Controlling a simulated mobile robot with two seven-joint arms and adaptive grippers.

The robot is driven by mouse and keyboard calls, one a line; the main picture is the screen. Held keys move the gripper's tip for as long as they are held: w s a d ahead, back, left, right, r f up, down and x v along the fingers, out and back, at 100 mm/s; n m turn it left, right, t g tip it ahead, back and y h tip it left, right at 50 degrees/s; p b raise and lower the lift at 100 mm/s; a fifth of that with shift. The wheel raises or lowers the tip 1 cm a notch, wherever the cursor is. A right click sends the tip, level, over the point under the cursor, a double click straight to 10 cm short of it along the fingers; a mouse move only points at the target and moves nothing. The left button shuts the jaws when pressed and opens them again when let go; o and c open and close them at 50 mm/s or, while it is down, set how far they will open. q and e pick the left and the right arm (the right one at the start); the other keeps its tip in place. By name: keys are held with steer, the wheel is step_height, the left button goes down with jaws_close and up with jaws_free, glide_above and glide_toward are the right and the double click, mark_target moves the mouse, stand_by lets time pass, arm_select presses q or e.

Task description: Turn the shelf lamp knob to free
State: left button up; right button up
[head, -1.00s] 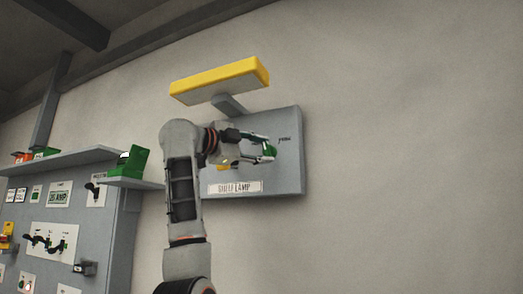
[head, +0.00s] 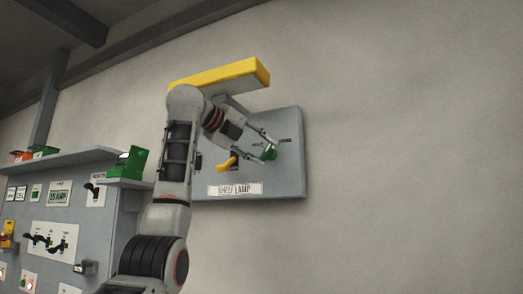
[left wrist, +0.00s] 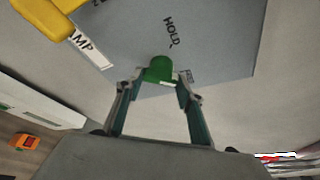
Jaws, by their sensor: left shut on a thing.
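The shelf lamp panel (head: 290,180) is a grey plate on the wall with a "SHELF LAMP" label (head: 235,189). Its green knob (head: 270,153) sits toward the right side, and it also shows in the left wrist view (left wrist: 158,70). My left gripper (head: 266,150) reaches down to it from the upper left. In the wrist view its two fingers (left wrist: 160,84) are shut on either side of the knob. A "HOLD" label (left wrist: 172,32) is beyond the knob; another small label (left wrist: 187,75), partly covered, is by the right fingertip. My right gripper is out of view.
A yellow lever (head: 227,162) sits left of the knob on the same panel. A yellow lamp bar (head: 225,75) overhangs it. A shelf with green boxes (head: 128,163) and a control board (head: 60,210) stand at left. The wall at right is clear.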

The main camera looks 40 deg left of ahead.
arm_select(q)
steer(key=shift+w+d+f+m+g, duration=0.15)
steer(key=shift+m+g, duration=0.15)
steer(key=shift+m, duration=0.3)
steer(key=o, duration=1.1)
steer(key=shift+y, duration=0.4)
steer(key=shift+s+r, duration=0.25)
steer(key=shift+s, duration=0.1)
steer(key=v, duration=1.1)
steer(key=shift+s, duration=0.2)
